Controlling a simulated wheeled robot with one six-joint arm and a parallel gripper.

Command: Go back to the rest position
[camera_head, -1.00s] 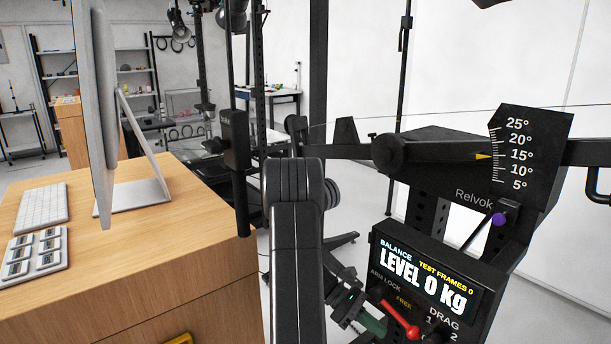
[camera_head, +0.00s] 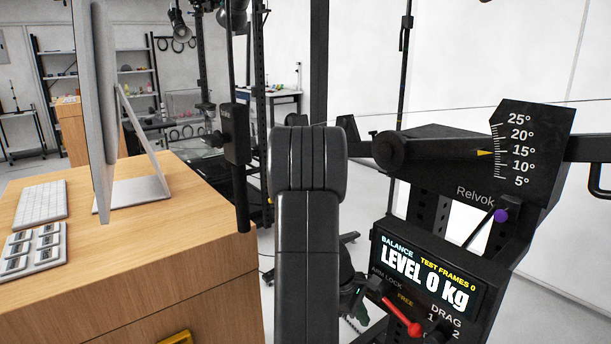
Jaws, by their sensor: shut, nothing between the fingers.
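My black arm (camera_head: 308,235) rises upright in the middle of the picture, its rounded elbow (camera_head: 308,165) at the top. My gripper (camera_head: 356,312) shows only in part, low behind the arm's right side and left of the red lever. It is shut and empty; its fingertips are hard to make out. The black balance stand (camera_head: 470,145) is at the right. Its pointer is near 15° on the angle scale. Its screen (camera_head: 428,275) reads "LEVEL 0 Kg" and "TEST FRAMES 0".
A wooden desk (camera_head: 200,285) with a monitor (camera_head: 95,110) and keyboard (camera_head: 40,203) fills the left. A dark upright post (camera_head: 236,150) stands behind the desk corner.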

